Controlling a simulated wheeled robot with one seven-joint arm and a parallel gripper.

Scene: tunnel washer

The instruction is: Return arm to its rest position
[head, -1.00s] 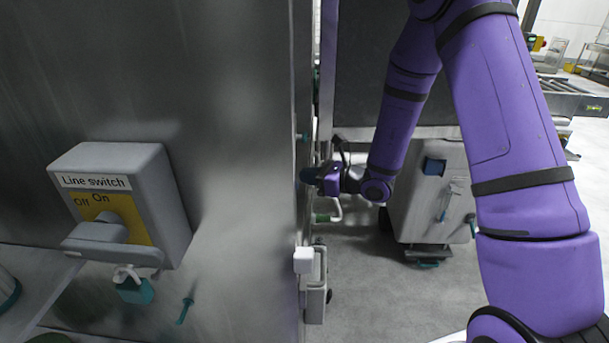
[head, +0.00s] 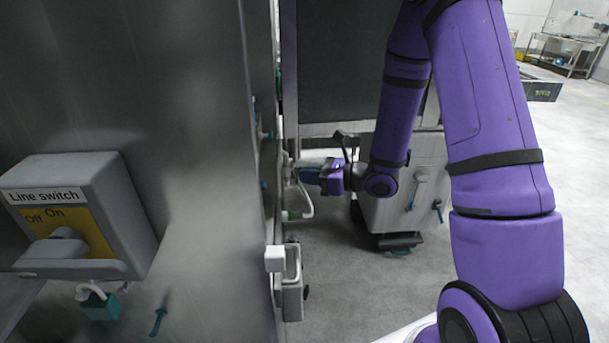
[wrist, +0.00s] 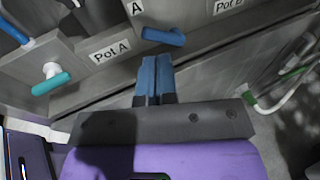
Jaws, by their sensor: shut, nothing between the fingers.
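My purple arm reaches down and forward on the right of the head view. My gripper (head: 310,176) is at its far end, close to the side of the steel machine (head: 180,120). In the wrist view my gripper (wrist: 155,68) shows its two blue fingers together, with nothing between them. The fingers point toward a grey panel with a "Pot A" label (wrist: 112,51) and a blue handle (wrist: 163,37) just beyond the tips. A small gap seems to lie between the tips and that handle, but contact is hard to judge.
A line switch box (head: 80,215) with a padlock (head: 98,302) is on the machine's near face. A teal-handled valve (wrist: 51,84) and a white hose (wrist: 285,92) flank the gripper. A grey wheeled cabinet (head: 405,190) stands behind my arm. Open floor lies to the right.

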